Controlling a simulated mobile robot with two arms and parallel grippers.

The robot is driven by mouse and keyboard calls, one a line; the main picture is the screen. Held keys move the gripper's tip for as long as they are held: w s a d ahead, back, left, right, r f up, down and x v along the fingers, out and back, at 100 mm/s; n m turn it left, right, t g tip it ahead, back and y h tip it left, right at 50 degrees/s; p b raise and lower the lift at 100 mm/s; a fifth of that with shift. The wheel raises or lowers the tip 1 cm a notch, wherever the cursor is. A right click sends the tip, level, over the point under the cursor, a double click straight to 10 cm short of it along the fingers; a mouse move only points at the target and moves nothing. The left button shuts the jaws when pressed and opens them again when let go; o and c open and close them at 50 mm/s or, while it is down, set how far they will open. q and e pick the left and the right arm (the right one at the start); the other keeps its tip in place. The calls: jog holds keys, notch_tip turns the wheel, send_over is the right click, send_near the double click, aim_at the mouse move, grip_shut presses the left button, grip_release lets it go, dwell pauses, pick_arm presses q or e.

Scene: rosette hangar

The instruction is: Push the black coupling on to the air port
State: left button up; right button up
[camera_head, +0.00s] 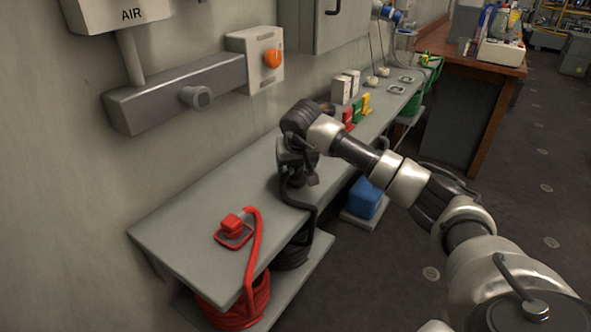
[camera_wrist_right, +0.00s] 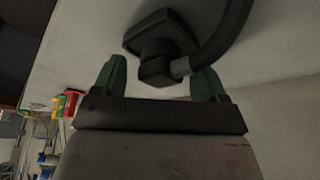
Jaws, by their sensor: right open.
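The air port (camera_head: 197,97) is a grey round fitting on a long grey box on the wall, below a panel marked AIR (camera_head: 131,15). The black coupling (camera_wrist_right: 158,42) is in the right wrist view, with its black hose (camera_wrist_right: 228,38) curving off to the right. My right gripper (camera_head: 300,176) is over the grey bench and points down at the coupling. Its green fingers (camera_wrist_right: 160,82) are open, one on each side of the coupling's near end. In the head view the coupling is mostly hidden by the gripper. My left gripper is not in view.
A red coupling (camera_head: 232,224) with a red hose sits at the near end of the bench (camera_head: 195,220). Coiled hoses (camera_head: 293,254) lie on the lower shelf. An orange knob (camera_head: 272,58) sticks out right of the port. Small coloured blocks (camera_head: 357,110) stand farther along.

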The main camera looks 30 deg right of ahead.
jog(key=shift+c, duration=0.2)
jog(key=c, duration=0.9)
jog(key=shift+r, duration=0.55)
notch_tip(320, 180, up, 3)
jog(key=shift+f, duration=0.1)
jog(key=s+d+r, duration=0.2)
jog(key=s, duration=0.1)
jog(key=s+d+r, duration=0.2)
jog(key=s, duration=0.1)
jog(key=s+d+r+b, duration=0.1)
jog(key=s+d+r, duration=0.1)
jog(key=s+r, duration=0.1)
jog(key=shift+s+d, duration=0.3)
